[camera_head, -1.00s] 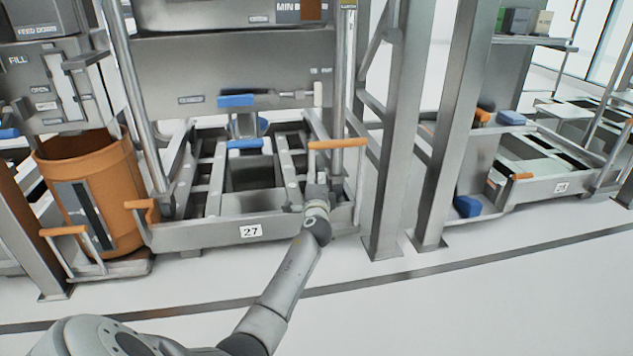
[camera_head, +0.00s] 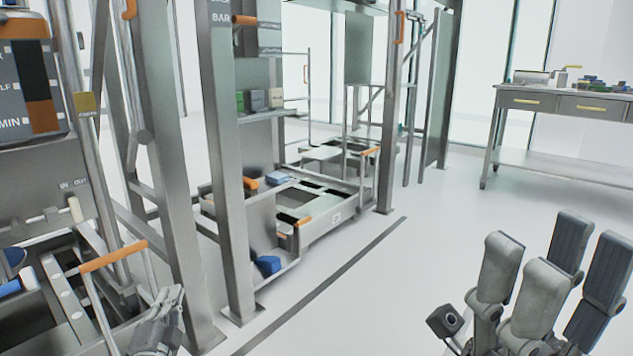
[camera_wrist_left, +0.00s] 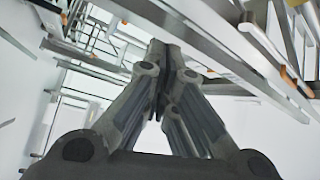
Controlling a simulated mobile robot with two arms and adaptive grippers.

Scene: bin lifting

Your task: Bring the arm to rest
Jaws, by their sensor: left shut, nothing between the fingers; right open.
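My left gripper (camera_head: 168,298) is at the lower left of the head view, just right of the orange-handled bar of the near station. Its fingers are together and empty; the closed fingertips also show in the left wrist view (camera_wrist_left: 160,52). In the head view I cannot tell whether it touches the bar. My right gripper (camera_head: 555,262) is raised at the lower right of the head view. Its fingers are spread and empty, over open floor. Most of both arms is out of view.
The orange handle (camera_head: 113,256) and a grey post (camera_head: 172,170) stand close to my left gripper. A second station (camera_head: 330,220) with a blue block (camera_head: 268,265) lies beyond. A workbench (camera_head: 560,105) stands at the back right. The white floor (camera_head: 400,280) between is clear.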

